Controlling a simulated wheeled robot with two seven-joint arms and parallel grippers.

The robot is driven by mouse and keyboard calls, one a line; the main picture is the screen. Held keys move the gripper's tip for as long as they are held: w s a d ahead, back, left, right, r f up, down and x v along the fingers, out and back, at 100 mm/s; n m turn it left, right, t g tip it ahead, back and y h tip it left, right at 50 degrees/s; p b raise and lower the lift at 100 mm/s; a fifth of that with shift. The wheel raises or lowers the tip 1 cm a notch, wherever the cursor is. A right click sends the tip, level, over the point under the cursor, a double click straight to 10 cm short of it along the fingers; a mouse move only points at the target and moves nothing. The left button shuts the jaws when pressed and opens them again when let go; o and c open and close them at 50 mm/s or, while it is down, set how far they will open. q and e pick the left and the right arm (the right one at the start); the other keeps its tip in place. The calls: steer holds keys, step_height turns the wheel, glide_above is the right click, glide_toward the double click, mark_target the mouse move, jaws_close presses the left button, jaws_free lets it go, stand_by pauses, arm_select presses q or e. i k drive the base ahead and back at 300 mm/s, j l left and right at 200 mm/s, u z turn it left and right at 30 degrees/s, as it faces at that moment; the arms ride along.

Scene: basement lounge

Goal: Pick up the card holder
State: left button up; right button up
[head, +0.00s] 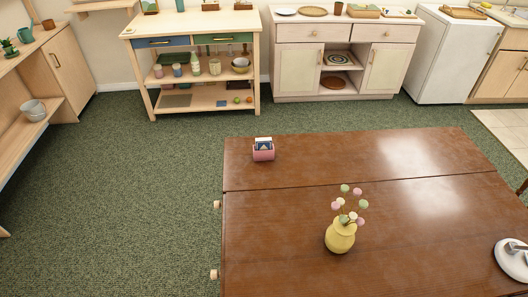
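The card holder (263,154) is a small pink holder with blue and white cards standing in it. It sits upright on the brown wooden table (300,210), near the table's far left corner. Neither of my grippers shows in the head view, so their state and distance to the holder are hidden.
A yellow vase (340,237) with flowers stands mid-table, and a white plate (514,258) lies at the right edge. Green carpet (160,200) is clear left of the table. A wooden cart (190,33), a cabinet (297,60) and a white appliance (445,60) line the back wall.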

mark_target(265, 155)
steer(key=i+j+z, duration=0.1)
steer(key=j+z, duration=0.4)
steer(key=j, duration=0.5)
steer(key=j+z, duration=0.5)
steer(key=j, duration=0.55)
steer(key=i+j+z, duration=0.25)
steer(key=j, duration=0.2)
steer(key=j+z, duration=0.3)
steer(key=j, duration=0.15)
steer(key=j+z, duration=0.25)
steer(key=j, duration=0.25)
steer(key=i+j+z, duration=0.3)
steer(key=k+j, duration=0.05)
steer(key=j, duration=0.05)
